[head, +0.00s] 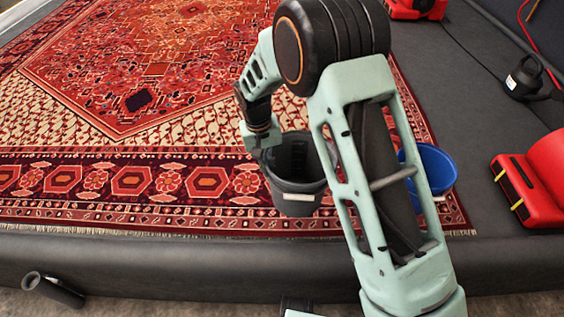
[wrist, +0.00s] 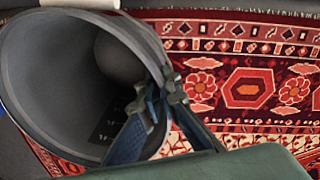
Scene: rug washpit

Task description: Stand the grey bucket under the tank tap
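The grey bucket (head: 297,187) is upright at the near part of the patterned rug, with a pale label on its front. Its open mouth and inner wall fill the left of the wrist view (wrist: 45,75). My gripper (head: 268,150) is at the left side of its rim. In the wrist view the fingertips (wrist: 160,100) come together on the rim, with the bucket wall between them. I cannot tell whether the bucket rests on the rug or hangs just above it. No tank or tap shows in either view.
A blue bucket (head: 437,168) stands close to the right, partly behind my arm. A red machine (head: 538,180) and a black can (head: 524,77) are farther right on the dark floor. A dark tube (head: 53,290) lies front left, below the raised edge (head: 180,262). The rug's left is clear.

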